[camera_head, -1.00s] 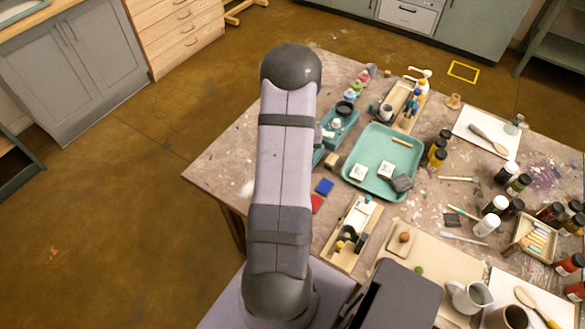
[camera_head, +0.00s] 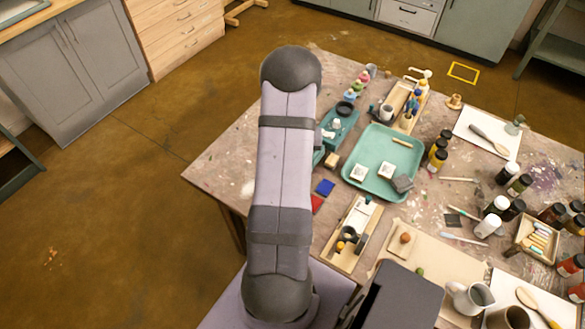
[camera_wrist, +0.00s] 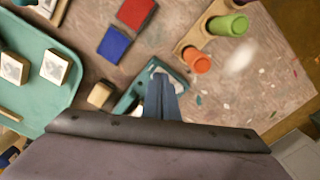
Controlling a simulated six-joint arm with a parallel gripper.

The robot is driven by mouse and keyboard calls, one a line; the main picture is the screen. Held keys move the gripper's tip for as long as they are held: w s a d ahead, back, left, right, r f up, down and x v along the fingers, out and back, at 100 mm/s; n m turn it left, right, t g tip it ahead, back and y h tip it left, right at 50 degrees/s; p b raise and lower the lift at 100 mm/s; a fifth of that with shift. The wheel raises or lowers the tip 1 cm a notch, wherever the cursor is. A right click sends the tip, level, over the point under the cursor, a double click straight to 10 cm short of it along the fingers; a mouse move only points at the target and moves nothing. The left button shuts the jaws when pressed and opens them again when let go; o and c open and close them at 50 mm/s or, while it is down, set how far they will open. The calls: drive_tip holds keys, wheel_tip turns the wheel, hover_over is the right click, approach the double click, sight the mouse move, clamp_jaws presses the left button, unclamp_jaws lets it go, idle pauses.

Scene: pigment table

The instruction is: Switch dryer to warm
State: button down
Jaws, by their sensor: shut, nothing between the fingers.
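My gripper (camera_wrist: 162,97) is shut and empty in the wrist view, its blue-grey fingers close together. It is over a teal fixture (camera_wrist: 132,98) with a whitish part at its upper end; the fingers cover part of it, and I cannot tell whether they touch it. In the head view, a teal piece (camera_head: 318,156) peeks out beside my arm, and a teal unit with a dark ring (camera_head: 345,108) and a white part stands just beyond it. I cannot tell for sure which is the dryer, and no switch marking is legible. My gripper is hidden behind my arm in the head view.
A small wooden block (camera_wrist: 100,94) sits close beside the teal fixture. A blue square (camera_wrist: 114,45) and a red square (camera_wrist: 136,13) lie nearby. A wooden holder has orange (camera_wrist: 196,60) and green (camera_wrist: 228,25) cylinders. A teal tray (camera_wrist: 60,100) holds white blocks.

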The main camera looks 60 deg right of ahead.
wheel_tip(320, 180, up, 7)
drive_tip(key=p, duration=0.5)
idle(0.3)
drive_tip(key=shift+f, duration=0.1)
drive_tip(key=s+a+g+y, duration=0.1)
drive_tip(key=s+a+y, duration=0.15)
drive_tip(key=a, duration=0.55)
drive_tip(key=s+a+g+y, duration=0.1)
drive_tip(key=s+a, duration=0.3)
drive_tip(key=a, duration=0.4)
drive_tip(key=w+a+r+n+t+h, duration=0.1)
drive_tip(key=w+a+r+n, duration=0.25)
drive_tip(key=a, duration=0.45)
drive_tip(key=w+a+r+n+h, duration=0.1)
drive_tip(key=w+a+r+n, duration=0.1)
drive_tip(key=a+r+n, duration=0.4)
drive_tip(key=w+a+r+n+t+h, duration=0.1)
drive_tip(key=w+a+r+n+h, duration=0.15)
drive_tip(key=a, duration=0.65)
wheel_tip(320, 180, down, 53)
drive_tip(key=y+b, duration=0.1)
drive_tip(key=b, duration=5.2)
drive_tip(key=shift+r, duration=0.15)
